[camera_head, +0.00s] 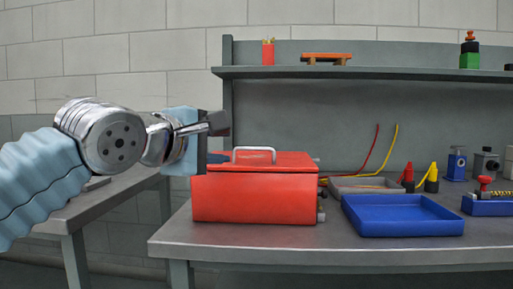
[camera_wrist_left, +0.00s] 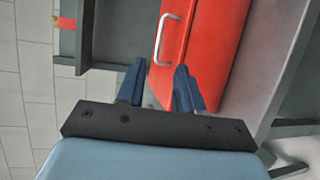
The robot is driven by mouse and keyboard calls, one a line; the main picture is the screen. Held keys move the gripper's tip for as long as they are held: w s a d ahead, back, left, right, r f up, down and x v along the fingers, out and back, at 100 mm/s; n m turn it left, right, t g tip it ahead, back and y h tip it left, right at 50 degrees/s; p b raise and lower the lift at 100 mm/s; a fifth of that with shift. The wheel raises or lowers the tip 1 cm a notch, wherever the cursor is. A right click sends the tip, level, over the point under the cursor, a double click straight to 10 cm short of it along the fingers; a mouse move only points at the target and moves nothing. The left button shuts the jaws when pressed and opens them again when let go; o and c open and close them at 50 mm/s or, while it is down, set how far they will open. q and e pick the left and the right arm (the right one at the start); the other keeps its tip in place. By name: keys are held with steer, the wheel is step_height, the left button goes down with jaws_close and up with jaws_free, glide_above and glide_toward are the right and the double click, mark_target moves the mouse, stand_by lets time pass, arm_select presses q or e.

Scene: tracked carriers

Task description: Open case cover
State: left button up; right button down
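A red case (camera_head: 255,198) stands on the grey workbench with its red cover (camera_head: 285,160) lying shut on top. A silver handle (camera_head: 254,150) rises from the cover. My left gripper (camera_head: 216,140) is at the upper left of the case, close to the handle's left end. In the left wrist view my left gripper (camera_wrist_left: 160,72) has its two dark blue fingers apart with nothing between them. The handle (camera_wrist_left: 164,38) lies just beyond the fingertips there, on the red cover (camera_wrist_left: 220,30). My right gripper is in neither view.
A blue tray (camera_head: 400,231) and a grey tray (camera_head: 340,190) sit right of the case. Red and yellow probes (camera_head: 431,178) and small devices stand farther right. A shelf (camera_head: 380,73) runs above the bench (camera_head: 290,252). The bench front is clear.

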mark_target(255, 150)
arm_select(q)
steer(key=p+x, duration=0.2)
steer(key=x, duration=0.9)
steer(key=shift+w+d+p, duration=0.15)
steer(key=shift+w+p, duration=0.15)
steer(key=shift+p, duration=0.1)
steer(key=shift+w+d+f, duration=0.15)
steer(key=shift+w+d, duration=0.05)
steer(key=shift+w, duration=0.2)
jaws_close()
stand_by(0.4)
